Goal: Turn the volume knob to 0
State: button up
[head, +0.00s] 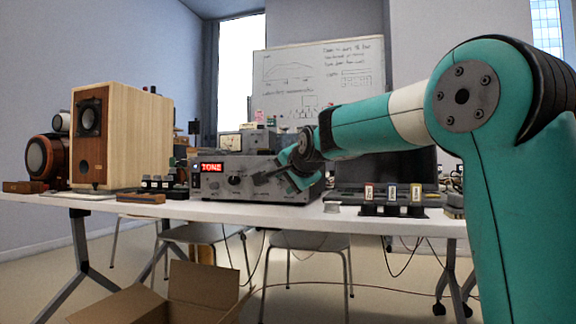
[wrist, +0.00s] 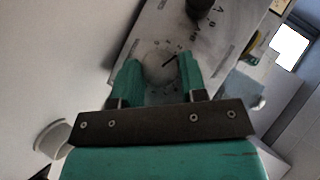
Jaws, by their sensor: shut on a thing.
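Another black knob (wrist: 201,6) sits farther up the panel. I cannot read which knob is labelled volume.
A wooden speaker (head: 125,130) stands left on the white table (head: 240,211). Small dark blocks with labels (head: 391,200) stand right of the unit, before a dark screen (head: 395,168). An open cardboard box (head: 203,285) is on the floor.

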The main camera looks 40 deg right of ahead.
jog(key=n+g+p, duration=0.1)
jog(key=p, duration=0.3)
jog(key=r+g+h+p, duration=0.1)
jog(key=p, duration=0.2)
jog(key=shift+w+a+r+n+g+p, duration=0.1)
jog(key=shift+a+n+g+p, duration=0.05)
jog(key=shift+n+g+p, duration=0.2)
jog(key=n+g+h+p, duration=0.1)
jog(key=n+g+p, duration=0.1)
jog(key=p, duration=0.8)
jog(key=shift+w+a+g+h, duration=0.1)
jog(key=shift+w+g+h, duration=0.05)
jog(key=shift+g+h, duration=0.3)
jog(key=g+h+p, duration=0.1)
jog(key=p, duration=0.2)
jog(key=n+g+p, duration=0.1)
jog(key=p, duration=0.3)
jog(key=shift+f+n+h, duration=0.2)
jog(key=shift+n+h, duration=0.05)
jog(key=shift+h, duration=0.1)
jog(key=p, duration=0.1)
jog(key=g+p, duration=0.1)
jog(key=p, duration=0.1)
jog(key=shift+w+f+n+h, duration=0.1)
jog(key=shift+f+n+h, duration=0.2)
jog(key=shift+h, duration=0.1)
jog(key=shift+f, duration=0.1)
jog(key=o, duration=0.9)
jog(key=shift+o, duration=0.2)
jog(key=shift+a, duration=0.1)
